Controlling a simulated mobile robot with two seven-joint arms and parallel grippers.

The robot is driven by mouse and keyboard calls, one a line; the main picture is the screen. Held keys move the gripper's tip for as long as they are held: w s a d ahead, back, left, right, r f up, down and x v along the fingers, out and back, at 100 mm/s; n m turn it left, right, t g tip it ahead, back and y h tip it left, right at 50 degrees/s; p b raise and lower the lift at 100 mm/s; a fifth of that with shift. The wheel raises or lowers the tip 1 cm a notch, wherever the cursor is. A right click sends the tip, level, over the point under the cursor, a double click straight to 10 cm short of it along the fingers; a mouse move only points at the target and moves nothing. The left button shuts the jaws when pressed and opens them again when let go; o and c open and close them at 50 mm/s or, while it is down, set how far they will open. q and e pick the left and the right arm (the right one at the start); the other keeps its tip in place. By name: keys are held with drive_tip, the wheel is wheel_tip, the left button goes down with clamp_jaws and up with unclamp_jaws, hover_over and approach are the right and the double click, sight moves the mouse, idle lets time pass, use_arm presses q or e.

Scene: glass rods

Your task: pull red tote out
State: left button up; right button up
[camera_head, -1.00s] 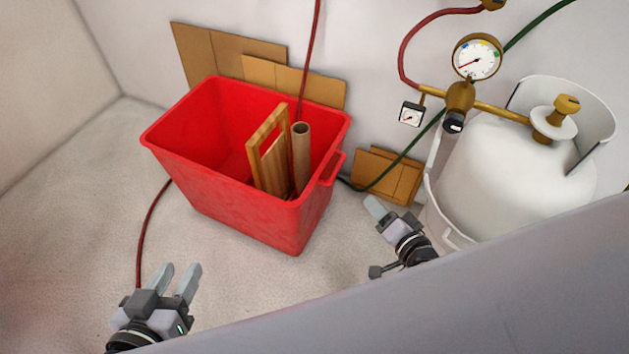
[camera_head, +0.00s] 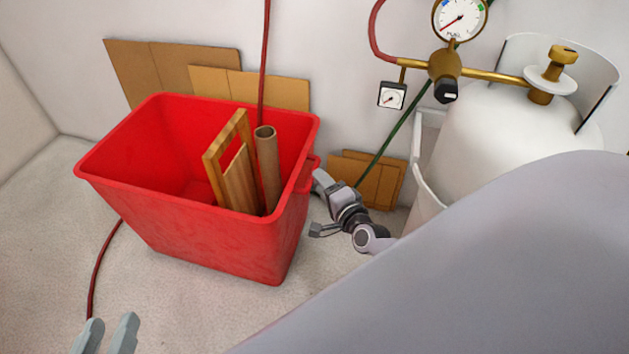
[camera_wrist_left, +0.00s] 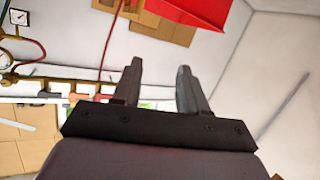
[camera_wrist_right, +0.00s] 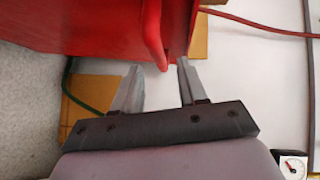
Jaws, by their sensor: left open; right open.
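The red tote (camera_head: 190,235) stands on the floor near the back wall in the head view, holding a wooden frame (camera_head: 222,165) and a cardboard tube (camera_head: 267,170). My right gripper (camera_head: 318,182) is beside the tote's right end, close to its handle. In the right wrist view the red handle (camera_wrist_right: 153,35) extends toward the space between the open fingers (camera_wrist_right: 158,82); I cannot tell if they touch it. My left gripper (camera_head: 108,335) is open and empty at the lower left, in front of the tote. In the left wrist view the tote (camera_wrist_left: 195,10) shows only at the top.
A white gas cylinder (camera_head: 490,135) with a brass regulator (camera_head: 444,66) stands at the right. Red hoses (camera_head: 100,260) run behind the tote and along the floor at left. A green hose (camera_head: 395,132) and cardboard (camera_head: 370,180) are behind my right gripper.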

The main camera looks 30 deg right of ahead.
use_arm(q)
drive_tip(key=shift+s+a+m+t+b, duration=0.15)
drive_tip(key=shift+a+m+t+b, duration=0.2)
drive_tip(key=shift+b, duration=0.2)
use_arm(e)
drive_tip(key=shift+w+d+f, duration=0.1)
drive_tip(key=shift+w+f, duration=0.05)
drive_tip(key=shift+w, duration=0.75)
drive_tip(key=shift+w+f, duration=0.15)
drive_tip(key=shift+w, duration=0.7)
use_arm(q)
drive_tip(key=shift+r, duration=0.1)
use_arm(e)
clamp_jaws()
